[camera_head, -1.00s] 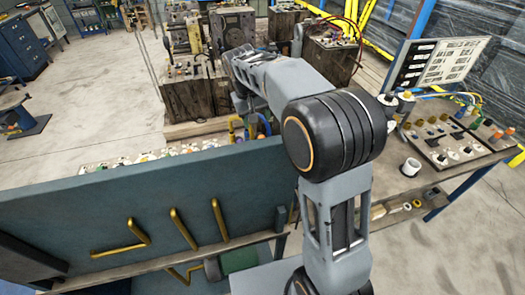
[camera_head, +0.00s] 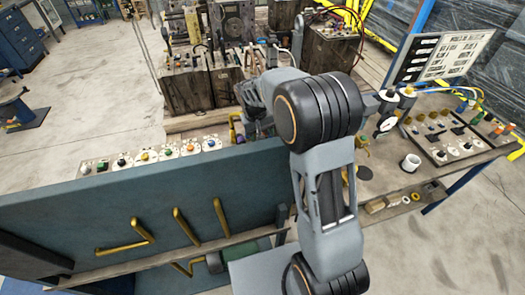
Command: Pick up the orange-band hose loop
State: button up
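My arm reaches forward and bends down just behind the upright blue-green panel (camera_head: 80,205). Its dark far end, around my gripper (camera_head: 259,128), is close to the panel's top right corner. The fingers cannot be made out, so I cannot tell whether they are open or shut or hold anything. A bit of yellow and purple looped hose or tube (camera_head: 235,128) shows just left of the arm's end, mostly hidden. No orange band can be made out on it, so I cannot tell whether it is the orange-band hose loop.
The panel's near face carries several brass hooks (camera_head: 184,228) without hoses. A row of labelled white discs with coloured knobs (camera_head: 149,155) lies behind it. The right bench holds a white cup (camera_head: 411,162), a fittings tray (camera_head: 440,155) and coloured hoses (camera_head: 470,97). Mould blocks (camera_head: 185,85) stand behind.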

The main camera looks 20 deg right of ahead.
jog(key=shift+d+f+p, duration=0.2)
jog(key=shift+f, duration=0.65)
jog(key=shift+d+f+p, duration=0.15)
jog(key=shift+f+p, duration=0.05)
jog(key=shift+f, duration=0.6)
jog(key=shift+c, duration=0.2)
grip_shut()
